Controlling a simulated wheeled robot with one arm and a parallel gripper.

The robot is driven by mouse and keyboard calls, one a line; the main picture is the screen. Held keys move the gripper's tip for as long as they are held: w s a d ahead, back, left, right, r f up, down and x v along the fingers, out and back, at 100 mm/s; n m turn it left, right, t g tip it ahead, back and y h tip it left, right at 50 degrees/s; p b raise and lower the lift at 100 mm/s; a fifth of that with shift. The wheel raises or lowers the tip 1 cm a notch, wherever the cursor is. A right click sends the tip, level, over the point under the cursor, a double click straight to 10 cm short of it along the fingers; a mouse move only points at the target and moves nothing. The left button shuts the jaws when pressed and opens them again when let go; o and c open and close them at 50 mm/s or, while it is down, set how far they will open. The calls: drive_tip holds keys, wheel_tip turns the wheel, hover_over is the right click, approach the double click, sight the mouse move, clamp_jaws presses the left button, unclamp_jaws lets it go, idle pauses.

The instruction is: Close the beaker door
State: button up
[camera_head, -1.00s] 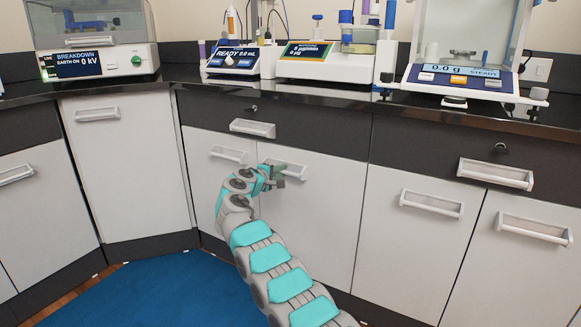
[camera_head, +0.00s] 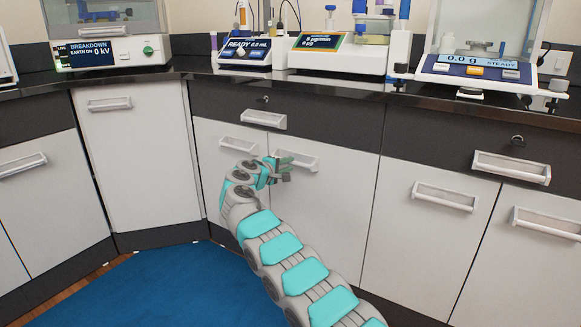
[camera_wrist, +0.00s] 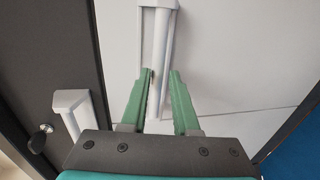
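No label marks which door is the beaker door. My gripper (camera_head: 284,168) is at the handle (camera_head: 303,161) of the right-hand white door (camera_head: 325,215) in the middle cabinet pair. This door looks flush or nearly so; a small gap cannot be ruled out. In the wrist view, my gripper (camera_wrist: 160,85) has its two green fingers apart, one on each side of the pale handle bar (camera_wrist: 160,45). Whether the fingers touch the bar is unclear. The left-hand door (camera_head: 215,180) of the pair looks closed, partly hidden by my arm.
A dark drawer with a pale handle (camera_head: 263,119) sits above the doors; its handle (camera_wrist: 75,108) also shows in the wrist view. Other white cupboards stand on both sides. Instruments, including a balance (camera_head: 475,70), stand on the black counter. Blue floor (camera_head: 150,285) lies clear in front.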

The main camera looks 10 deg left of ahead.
drive_tip(key=shift+b+v, duration=0.3)
drive_tip(key=shift+v, duration=2.2)
drive_tip(key=s+d+r+m+g+h+p, duration=0.1)
drive_tip(key=s+d+r+m+g+h, duration=0.15)
drive_tip(key=d, duration=0.95)
drive_tip(key=s+d+r+m+g+h, duration=0.15)
drive_tip(key=d+r, duration=0.25)
drive_tip(key=d, duration=0.7)
drive_tip(key=s+d+m+g+p, duration=0.1)
drive_tip(key=s+d+m+g, duration=0.5)
drive_tip(key=s+d, duration=1.25)
drive_tip(key=s+d+f+m+g+y+p, duration=0.1)
drive_tip(key=s+d+f+g+y, duration=0.1)
drive_tip(key=s, duration=0.7)
drive_tip(key=s+d+f+m+g+y, duration=0.1)
drive_tip(key=s+f+g+y, duration=0.1)
drive_tip(key=s, duration=0.8)
drive_tip(key=s+a+f+g+y, duration=0.1)
drive_tip(key=s+a+f+y, duration=0.2)
drive_tip(key=s, duration=0.8)
drive_tip(key=s+a+f+m+g+y+p, duration=0.1)
drive_tip(key=s+a+f+y, duration=0.2)
drive_tip(key=s, duration=0.9)
drive_tip(key=a+f, duration=0.2)
drive_tip(key=a, duration=0.1)
drive_tip(key=shift+a+m, duration=0.25)
drive_tip(key=shift+m, duration=0.05)
